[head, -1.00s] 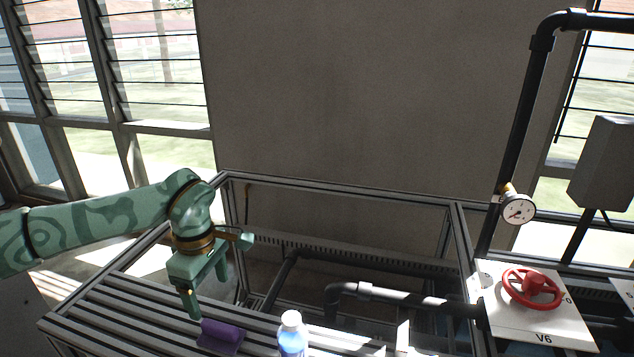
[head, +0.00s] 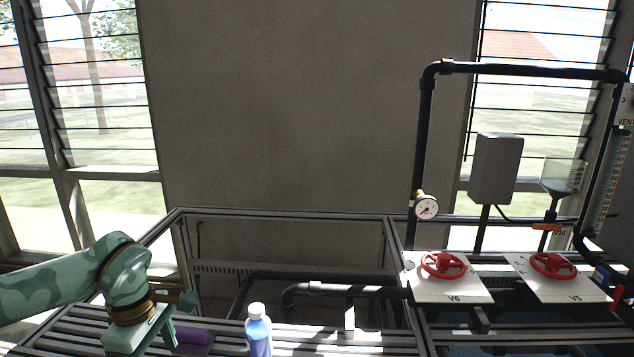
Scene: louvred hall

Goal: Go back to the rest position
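My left gripper (head: 146,345) is low at the left of the head view, with its lower part near the bottom edge. Its two fingers stand apart and nothing shows between them. A purple block (head: 196,340) lies on the slatted bench just right of the gripper, partly cut by the bottom edge; I cannot tell whether they touch. My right arm and gripper are not in view.
A blue bottle with a white cap (head: 259,338) stands upright right of the block. A metal frame (head: 290,214) rises behind the bench. Black pipes, a pressure gauge (head: 426,206) and red valve wheels V6 (head: 443,265) and V5 (head: 552,265) are at the right.

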